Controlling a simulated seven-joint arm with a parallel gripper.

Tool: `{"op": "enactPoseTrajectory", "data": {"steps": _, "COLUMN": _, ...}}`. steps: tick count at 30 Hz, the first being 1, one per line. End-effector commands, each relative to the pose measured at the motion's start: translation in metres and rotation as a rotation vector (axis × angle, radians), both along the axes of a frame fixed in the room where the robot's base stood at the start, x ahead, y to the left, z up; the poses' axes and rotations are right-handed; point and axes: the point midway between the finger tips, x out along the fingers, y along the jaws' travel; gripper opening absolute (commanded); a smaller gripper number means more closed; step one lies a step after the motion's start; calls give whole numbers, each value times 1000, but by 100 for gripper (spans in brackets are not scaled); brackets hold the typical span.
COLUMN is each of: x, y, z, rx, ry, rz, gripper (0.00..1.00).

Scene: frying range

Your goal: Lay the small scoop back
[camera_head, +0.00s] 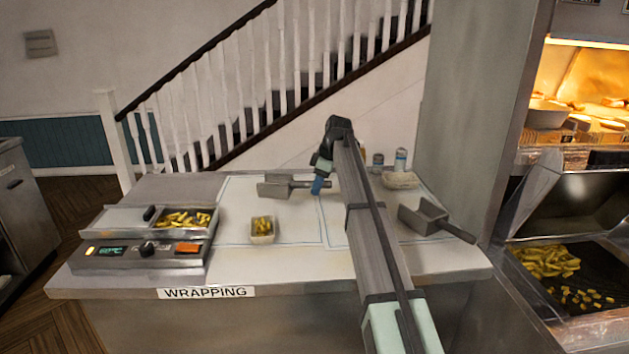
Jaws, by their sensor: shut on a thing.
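The small grey metal scoop (275,188) is at the back middle of the white wrapping counter, its bowl to the left and its handle to the right. My gripper (318,185), with blue fingertips, is shut on the handle. The arm reaches in from the front and hides part of the counter behind it. I cannot tell whether the scoop touches the counter or is held just above it.
A second grey scoop (425,217) lies right of my arm. A tub of chips (263,230) stands left of centre. A scale (145,250) with a chip-filled tray (185,220) is at the left. Shakers (400,161) stand in a holder (400,180) at the back right.

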Motion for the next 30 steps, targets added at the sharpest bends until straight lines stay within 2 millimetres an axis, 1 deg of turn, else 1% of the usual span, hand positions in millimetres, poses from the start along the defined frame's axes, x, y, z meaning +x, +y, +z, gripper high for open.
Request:
{"op": "enactPoseTrajectory", "data": {"steps": 1, "x": -15, "y": -3, "z": -3, "rx": 0, "ry": -1, "rz": -73, "gripper": 0}}
{"op": "enactPoseTrajectory", "data": {"steps": 5, "x": -40, "y": -10, "z": -6, "rx": 0, "ry": -2, "rz": -272, "gripper": 0}}
{"op": "enactPoseTrajectory", "data": {"steps": 8, "x": -64, "y": -18, "z": -9, "rx": 0, "ry": -2, "rz": -425, "gripper": 0}}
{"op": "enactPoseTrajectory", "data": {"steps": 11, "x": -95, "y": -27, "z": -12, "rx": 0, "ry": -1, "rz": -578, "gripper": 0}}
{"op": "enactPoseTrajectory", "data": {"steps": 12, "x": -108, "y": -32, "z": -13, "rx": 0, "ry": -2, "rz": -637, "gripper": 0}}
{"op": "enactPoseTrajectory", "data": {"steps": 15, "x": -138, "y": -41, "z": -15, "rx": 1, "ry": -2, "rz": -760, "gripper": 0}}
{"op": "enactPoseTrajectory", "data": {"steps": 18, "x": -164, "y": -50, "z": -17, "rx": 0, "ry": -1, "rz": -847, "gripper": 0}}
{"op": "enactPoseTrajectory", "data": {"steps": 24, "x": -206, "y": -60, "z": -18, "rx": 1, "ry": 0, "rz": -953, "gripper": 0}}
{"op": "enactPoseTrajectory", "data": {"steps": 27, "x": -225, "y": -58, "z": -19, "rx": 0, "ry": 0, "rz": -992, "gripper": 0}}
{"op": "enactPoseTrajectory", "data": {"steps": 28, "x": -229, "y": -54, "z": -18, "rx": 1, "ry": 1, "rz": -1004, "gripper": 0}}
{"op": "enactPoseTrajectory", "data": {"steps": 30, "x": -225, "y": -44, "z": -16, "rx": 1, "ry": 2, "rz": -1018, "gripper": 0}}
